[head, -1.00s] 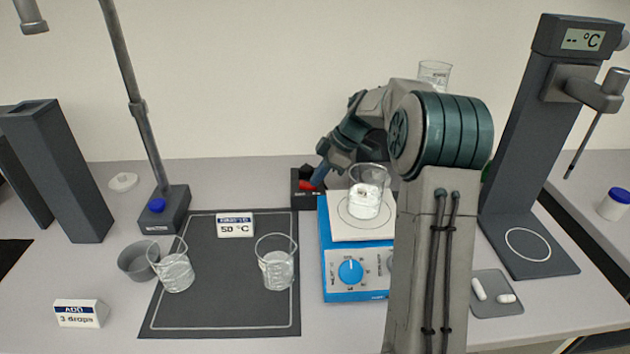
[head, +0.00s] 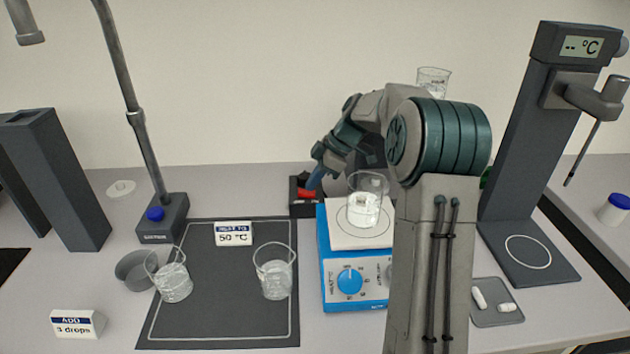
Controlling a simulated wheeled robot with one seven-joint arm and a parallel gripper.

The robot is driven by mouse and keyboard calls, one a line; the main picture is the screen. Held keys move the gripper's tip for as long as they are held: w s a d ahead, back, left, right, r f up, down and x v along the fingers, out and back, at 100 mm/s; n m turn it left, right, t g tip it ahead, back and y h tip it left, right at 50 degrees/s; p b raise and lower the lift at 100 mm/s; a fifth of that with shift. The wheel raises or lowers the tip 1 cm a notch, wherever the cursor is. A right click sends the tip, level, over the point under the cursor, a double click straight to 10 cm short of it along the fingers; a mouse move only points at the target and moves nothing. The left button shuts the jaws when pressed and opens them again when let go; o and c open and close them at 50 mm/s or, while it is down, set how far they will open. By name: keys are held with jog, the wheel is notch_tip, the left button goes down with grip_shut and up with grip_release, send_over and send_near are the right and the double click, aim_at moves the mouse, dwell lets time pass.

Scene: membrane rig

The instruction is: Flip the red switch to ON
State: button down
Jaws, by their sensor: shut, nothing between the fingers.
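The red switch (head: 305,194) sits on a small black box (head: 302,210) behind the blue hotplate's left back corner. Any marking on the switch is too small to read.
A blue hotplate (head: 341,291) with a beaker (head: 364,207) on its white top stands just in front of the switch. Two beakers stand on a dark mat (head: 222,300) at left. A stand with a °C display (head: 581,46) rises at right.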

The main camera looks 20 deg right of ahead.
aim_at(315, 192)
notch_tip(315, 192, up, 4)
jog(key=shift+w+d+r+p, duration=0.15)
jog(key=shift+r+p, duration=0.1)
jog(key=shift+p, duration=0.75)
jog(key=s+d+r, duration=0.1)
jog(key=d+r, duration=0.5)
jog(key=shift+s+r+b, duration=0.2)
jog(key=shift+s+b, duration=0.05)
jog(key=shift+b, duration=0.2)
